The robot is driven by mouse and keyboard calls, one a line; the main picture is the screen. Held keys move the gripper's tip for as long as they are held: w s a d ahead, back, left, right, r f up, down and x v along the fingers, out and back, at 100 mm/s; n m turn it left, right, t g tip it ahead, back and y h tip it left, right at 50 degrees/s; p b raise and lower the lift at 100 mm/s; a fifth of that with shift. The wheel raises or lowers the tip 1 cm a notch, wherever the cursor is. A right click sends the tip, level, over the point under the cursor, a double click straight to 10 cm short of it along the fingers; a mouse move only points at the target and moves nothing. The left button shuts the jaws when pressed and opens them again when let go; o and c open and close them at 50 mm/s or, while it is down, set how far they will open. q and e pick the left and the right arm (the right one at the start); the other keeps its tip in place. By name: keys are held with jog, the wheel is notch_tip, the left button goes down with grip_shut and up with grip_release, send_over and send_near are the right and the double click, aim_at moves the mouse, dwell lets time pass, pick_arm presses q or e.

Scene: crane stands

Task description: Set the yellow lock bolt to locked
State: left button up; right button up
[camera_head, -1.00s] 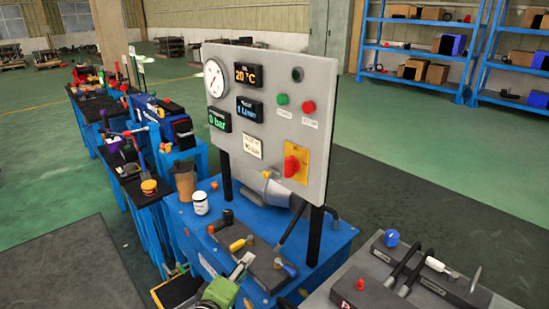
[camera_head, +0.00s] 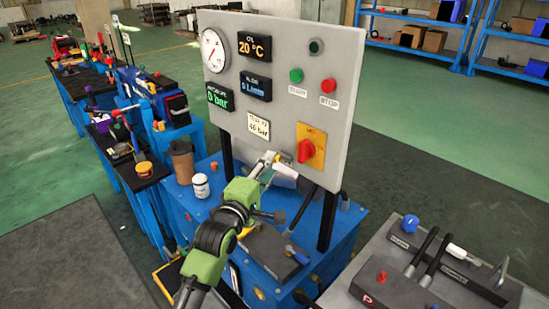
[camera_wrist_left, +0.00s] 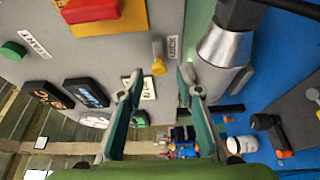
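The yellow lock bolt (camera_wrist_left: 158,66) sticks out from the grey panel (camera_wrist_left: 105,60) beside a "LOCK" label in the left wrist view. Its yellow knob shows between and just beyond the two fingertips of my left gripper (camera_wrist_left: 162,80), which stand apart on either side. I see no contact. In the head view my left gripper (camera_head: 267,166) is at the lower edge of the panel, left of and below the red rotary switch (camera_head: 306,150). The bolt is mostly hidden there by the gripper. My right gripper is not in view.
The red switch on its yellow plate is close to the bolt. A silver pipe part (camera_wrist_left: 222,52) lies right of the fingers in the wrist view. A blue bench (camera_head: 345,222) with a white jar (camera_head: 201,186) and tools is below. Another tool-covered bench stands at right.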

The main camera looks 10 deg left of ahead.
aim_at(275, 159)
pick_arm(q)
jog(key=shift+w+d, duration=0.25)
jog(key=shift+w, duration=0.85)
jog(key=shift+w+d, duration=0.2)
jog(key=shift+w, duration=0.85)
grip_shut()
